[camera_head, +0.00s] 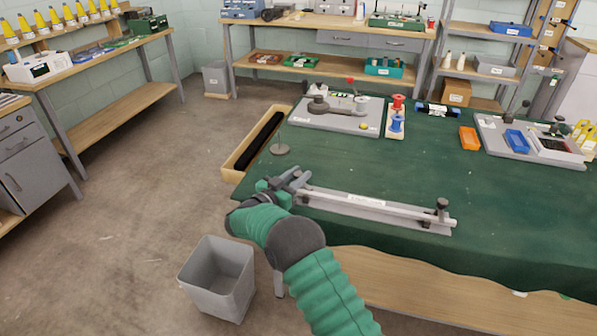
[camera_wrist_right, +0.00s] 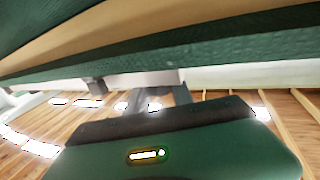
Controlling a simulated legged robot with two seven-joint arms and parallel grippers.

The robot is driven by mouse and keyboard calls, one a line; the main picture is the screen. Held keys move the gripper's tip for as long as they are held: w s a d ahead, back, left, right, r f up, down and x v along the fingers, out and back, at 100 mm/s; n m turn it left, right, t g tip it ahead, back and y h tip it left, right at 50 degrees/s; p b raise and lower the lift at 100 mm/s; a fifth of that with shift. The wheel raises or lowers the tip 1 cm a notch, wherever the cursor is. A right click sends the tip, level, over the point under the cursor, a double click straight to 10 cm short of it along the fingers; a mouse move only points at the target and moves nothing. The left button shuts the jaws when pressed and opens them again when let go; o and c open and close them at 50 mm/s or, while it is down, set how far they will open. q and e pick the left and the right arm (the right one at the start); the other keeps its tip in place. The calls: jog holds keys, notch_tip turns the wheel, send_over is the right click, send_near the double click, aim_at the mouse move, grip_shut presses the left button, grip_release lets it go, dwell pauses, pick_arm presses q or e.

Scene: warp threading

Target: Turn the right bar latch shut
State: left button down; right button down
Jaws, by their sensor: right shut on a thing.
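A long metal bar (camera_head: 365,201) lies on a grey rail base (camera_head: 380,211) along the near edge of the green table. A latch with a black knob (camera_head: 441,205) stands upright at the bar's right end, with no gripper near it. My right gripper (camera_head: 290,181) is at the bar's left end, shut on the latch part there; its fingers hide most of that latch. In the right wrist view, the grey fingers (camera_wrist_right: 150,104) reach up to the underside of a pale part by the green cloth. My left gripper is not in view.
The green-covered table (camera_head: 400,165) carries a grey board (camera_head: 340,120) with a lever, red and blue spools (camera_head: 397,122), an orange tray (camera_head: 468,138) and another board at right. A grey bin (camera_head: 220,278) stands on the floor below my arm.

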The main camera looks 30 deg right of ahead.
jog(key=shift+a+f+m+g+h+b, duration=0.1)
jog(key=shift+m+g+h+b, duration=0.1)
jog(key=shift+m+g, duration=0.35)
jog(key=shift+f+m+g+h+b, duration=0.15)
jog(key=shift+m+g, duration=0.2)
jog(key=shift+g, duration=0.3)
jog(key=shift+r+m+g, duration=0.1)
jog(key=shift+m+g, duration=0.2)
jog(key=shift+g, duration=0.1)
jog(key=shift+r+g, duration=0.1)
jog(key=shift+g, duration=0.3)
jog(key=c, duration=1.1)
grip_release()
jog(key=shift+r, duration=0.1)
jog(key=a, duration=0.5)
jog(key=s+a, duration=0.1)
jog(key=a, duration=0.5)
jog(key=a+p, duration=0.1)
jog(key=a, duration=0.5)
jog(key=shift+s, duration=0.35)
